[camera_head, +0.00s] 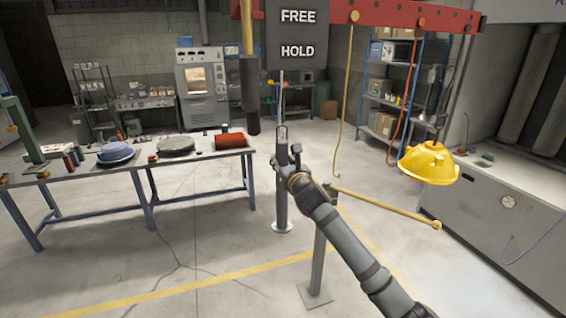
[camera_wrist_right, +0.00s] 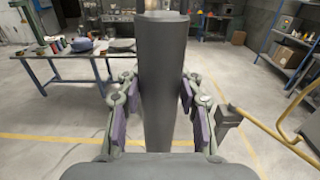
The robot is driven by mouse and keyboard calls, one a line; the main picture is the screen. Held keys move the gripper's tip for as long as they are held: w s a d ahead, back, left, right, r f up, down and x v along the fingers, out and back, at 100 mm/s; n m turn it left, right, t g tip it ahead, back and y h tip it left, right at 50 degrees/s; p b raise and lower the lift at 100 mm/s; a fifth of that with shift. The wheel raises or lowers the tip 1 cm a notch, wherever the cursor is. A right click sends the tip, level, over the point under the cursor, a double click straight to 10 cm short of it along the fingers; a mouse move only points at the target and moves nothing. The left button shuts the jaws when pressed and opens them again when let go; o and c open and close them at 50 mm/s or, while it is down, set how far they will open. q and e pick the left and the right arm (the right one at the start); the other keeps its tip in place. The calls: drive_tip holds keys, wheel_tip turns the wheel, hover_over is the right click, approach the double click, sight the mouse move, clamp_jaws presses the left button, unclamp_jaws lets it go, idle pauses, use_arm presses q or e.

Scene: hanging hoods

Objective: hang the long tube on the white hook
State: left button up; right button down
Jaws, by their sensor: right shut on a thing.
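The long grey tube (camera_head: 281,205) stands upright in the grasp of my right gripper (camera_head: 289,153), which is shut around its upper part. In the right wrist view the tube (camera_wrist_right: 165,60) fills the space between the purple pads of the gripper (camera_wrist_right: 160,105). A small pale loop shows at the tube's top. A thin pale rod, which looks like the white hook (camera_head: 282,95), hangs below the sign just above the tube. I cannot tell whether loop and hook touch. A pale disc shows at the tube's lower end. My left gripper is not in view.
A dark cylinder (camera_head: 250,95) hangs close on the left. Yellow (camera_head: 347,100) and red (camera_head: 402,100) hooks hang from the red beam (camera_head: 400,14) on the right. A yellow hood (camera_head: 430,166) hangs farther right. A yellow bar (camera_head: 385,207) on a post stands beside my arm.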

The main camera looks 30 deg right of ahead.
drive_tip(key=shift+w+f+b, duration=0.1)
drive_tip(key=shift+f+b, duration=0.3)
drive_tip(key=shift+f, duration=0.85)
idle(0.6)
drive_tip(key=c, duration=0.8)
unclamp_jaws()
drive_tip(key=shift+f, duration=0.1)
drive_tip(key=v, duration=1.2)
drive_tip(key=shift+a, duration=0.1)
